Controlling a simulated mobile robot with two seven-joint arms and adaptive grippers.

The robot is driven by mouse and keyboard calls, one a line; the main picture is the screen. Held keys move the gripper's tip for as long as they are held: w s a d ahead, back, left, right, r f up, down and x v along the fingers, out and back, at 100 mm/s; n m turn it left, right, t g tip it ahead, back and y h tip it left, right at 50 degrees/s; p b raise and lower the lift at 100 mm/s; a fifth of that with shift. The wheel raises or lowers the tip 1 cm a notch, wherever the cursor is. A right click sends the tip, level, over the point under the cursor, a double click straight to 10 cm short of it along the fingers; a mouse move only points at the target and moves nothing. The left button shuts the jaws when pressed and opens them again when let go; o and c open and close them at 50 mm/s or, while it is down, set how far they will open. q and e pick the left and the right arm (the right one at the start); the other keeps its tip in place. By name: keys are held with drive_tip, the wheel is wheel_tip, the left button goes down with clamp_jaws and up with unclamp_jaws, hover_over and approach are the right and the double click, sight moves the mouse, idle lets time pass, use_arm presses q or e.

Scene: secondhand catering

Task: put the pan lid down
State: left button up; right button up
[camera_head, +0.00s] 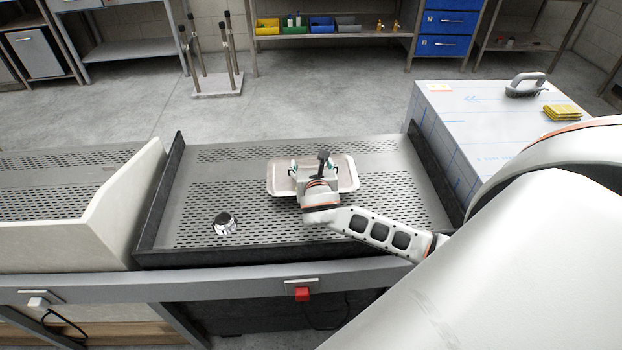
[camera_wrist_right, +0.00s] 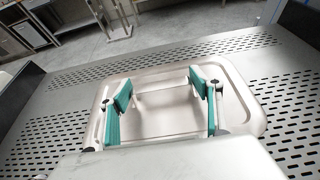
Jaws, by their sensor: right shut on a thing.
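The pan lid (camera_head: 347,176) is a pale, rectangular metal piece with rounded corners, over the perforated grey worktop (camera_head: 260,210). My right gripper (camera_head: 312,167) is above the lid and shut on its raised handle. In the right wrist view, the green finger pads of the gripper (camera_wrist_right: 160,88) stand at both ends of the handle, and the lid (camera_wrist_right: 165,124) lies level beneath them. The lid looks close to the worktop, but I cannot tell whether it touches. My left gripper is not in view.
A small black and chrome object (camera_head: 224,224) stands front left on the worktop. Dark raised edges (camera_head: 154,207) bound the worktop. To the right, a film-covered block (camera_head: 455,125) carries a grey handled tool (camera_head: 525,86) and a yellow stack (camera_head: 562,112).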

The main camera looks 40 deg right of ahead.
wheel_tip(320, 180, down, 4)
drive_tip(key=shift+f+b, duration=0.2)
drive_tip(key=shift+b, duration=0.45)
drive_tip(key=shift+r, duration=0.1)
drive_tip(key=o, duration=1.1)
drive_tip(key=shift+f, duration=0.2)
drive_tip(key=shift+o, duration=1)
drive_tip(key=shift+r, duration=0.15)
